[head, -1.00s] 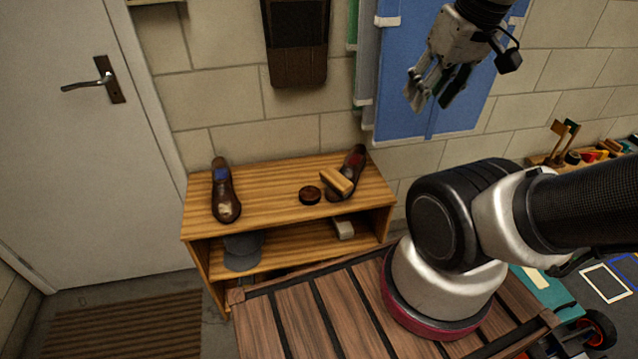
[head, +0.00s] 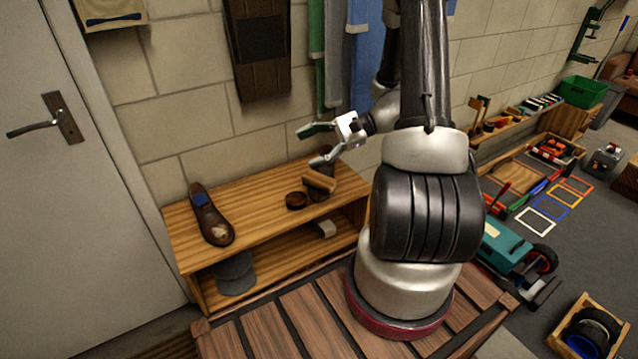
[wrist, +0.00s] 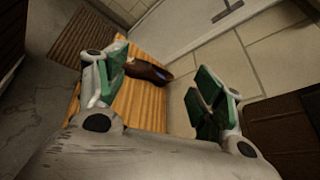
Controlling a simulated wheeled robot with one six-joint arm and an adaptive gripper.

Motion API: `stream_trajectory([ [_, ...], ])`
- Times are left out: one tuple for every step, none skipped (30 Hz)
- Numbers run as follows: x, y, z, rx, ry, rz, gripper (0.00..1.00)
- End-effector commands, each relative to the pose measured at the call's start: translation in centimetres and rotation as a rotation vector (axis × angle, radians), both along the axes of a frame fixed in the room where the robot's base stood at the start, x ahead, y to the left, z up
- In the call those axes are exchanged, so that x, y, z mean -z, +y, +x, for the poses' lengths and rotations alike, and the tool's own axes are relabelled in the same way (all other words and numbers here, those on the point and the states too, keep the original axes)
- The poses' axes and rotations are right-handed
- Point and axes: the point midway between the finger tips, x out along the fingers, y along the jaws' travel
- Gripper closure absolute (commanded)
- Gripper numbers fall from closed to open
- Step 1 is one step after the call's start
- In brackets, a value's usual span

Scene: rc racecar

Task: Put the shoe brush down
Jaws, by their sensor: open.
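The shoe brush (head: 319,182), a light wooden block, rests against the dark right-hand shoe (head: 327,166) on top of the wooden shoe bench (head: 257,208). The brush is not visible in the wrist view. My gripper (head: 309,146) is open and empty, above and just behind the brush in the head view, its fingers pointing left. In the wrist view its green-padded fingers (wrist: 160,75) stand wide apart. Between them shows the left-hand brown shoe (wrist: 148,72), which is also on the bench in the head view (head: 208,215).
A round dark tin (head: 296,200) sits just left of the brush. The bench top between the tin and the left shoe is clear. The lower shelf holds a grey cap (head: 235,272) and a pale block (head: 326,229). Cloths (head: 362,60) hang on the wall behind my arm.

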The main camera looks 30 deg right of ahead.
Motion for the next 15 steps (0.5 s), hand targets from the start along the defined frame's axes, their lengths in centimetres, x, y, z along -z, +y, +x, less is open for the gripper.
stream_trajectory([
  [2.5, -1.3, 1.1, 0.092, 0.024, 0.076, 0.32],
  [3.7, -2.1, 1.7, 0.147, 0.032, 0.117, 0.32],
  [5.5, -3.2, 2.5, 0.222, 0.042, 0.17, 0.32],
  [6.9, -4.0, 3.0, 0.278, 0.047, 0.209, 0.32],
  [8.2, -4.8, 3.5, 0.333, 0.052, 0.245, 0.32],
  [10.1, -6.0, 4.0, 0.408, 0.056, 0.289, 0.32],
  [11.5, -6.8, 4.2, 0.461, 0.06, 0.319, 0.32],
  [12.8, -7.5, 4.4, 0.511, 0.062, 0.347, 0.32],
  [14.4, -8.5, 4.5, 0.576, 0.063, 0.38, 0.32],
  [15.6, -9.1, 4.6, 0.619, 0.065, 0.4, 0.32],
  [16.6, -9.6, 4.5, 0.656, 0.066, 0.419, 0.32],
  [17.8, -10.3, 4.5, 0.699, 0.066, 0.438, 0.32],
  [18.5, -10.6, 4.5, 0.726, 0.067, 0.449, 0.32],
  [19.1, -10.9, 4.5, 0.747, 0.066, 0.458, 0.32],
  [19.7, -11.2, 4.4, 0.771, 0.066, 0.467, 0.32],
])
